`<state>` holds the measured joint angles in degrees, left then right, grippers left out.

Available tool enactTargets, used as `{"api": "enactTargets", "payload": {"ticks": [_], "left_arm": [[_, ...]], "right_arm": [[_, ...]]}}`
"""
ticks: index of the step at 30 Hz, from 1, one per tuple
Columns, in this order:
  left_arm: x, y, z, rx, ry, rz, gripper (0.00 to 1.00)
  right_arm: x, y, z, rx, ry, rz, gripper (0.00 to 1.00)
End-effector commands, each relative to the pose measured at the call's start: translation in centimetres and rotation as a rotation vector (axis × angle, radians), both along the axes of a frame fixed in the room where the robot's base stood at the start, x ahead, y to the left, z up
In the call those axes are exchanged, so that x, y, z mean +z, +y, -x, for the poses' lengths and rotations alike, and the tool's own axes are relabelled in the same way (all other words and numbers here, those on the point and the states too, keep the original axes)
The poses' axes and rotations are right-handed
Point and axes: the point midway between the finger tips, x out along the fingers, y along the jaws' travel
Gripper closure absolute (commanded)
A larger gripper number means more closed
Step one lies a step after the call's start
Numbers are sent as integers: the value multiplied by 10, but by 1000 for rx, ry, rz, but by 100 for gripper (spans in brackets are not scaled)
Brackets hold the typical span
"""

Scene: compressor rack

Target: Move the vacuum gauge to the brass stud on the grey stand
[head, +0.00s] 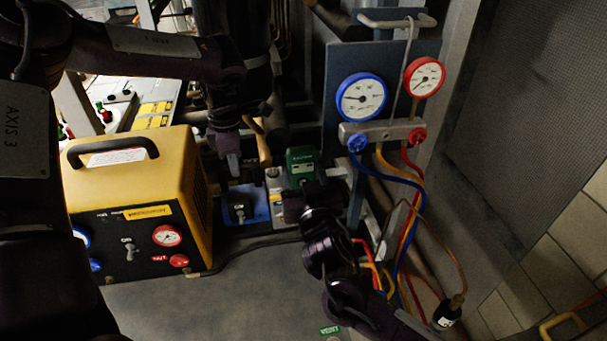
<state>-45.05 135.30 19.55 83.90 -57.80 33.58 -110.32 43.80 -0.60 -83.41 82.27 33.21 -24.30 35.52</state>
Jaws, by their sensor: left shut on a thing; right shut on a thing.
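The vacuum gauge appears to be the small green unit (302,163) with a pale display, at the middle of the head view. My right gripper (298,197) comes up from the lower right and is shut on its lower part, which the gripper hides. A light grey block (278,205), perhaps the grey stand, is just left of the gauge; I cannot make out the brass stud or tell whether the gauge touches it.
A yellow machine (135,200) with a black handle stands at left. A manifold panel (345,110) carries a blue gauge (361,97) and a red gauge (424,77). Blue, yellow and red hoses (408,230) hang beside my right arm. The grey surface (210,305) in front is mostly clear.

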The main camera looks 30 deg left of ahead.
Motion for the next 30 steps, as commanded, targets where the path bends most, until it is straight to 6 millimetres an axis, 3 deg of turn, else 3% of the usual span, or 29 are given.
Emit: {"api": "enactTargets", "payload": {"ticks": [30], "left_arm": [[-6, 4, -3, 1, -2, -3, 100]], "right_arm": [[-1, -3, 3, 0, 1, -2, 82]]}}
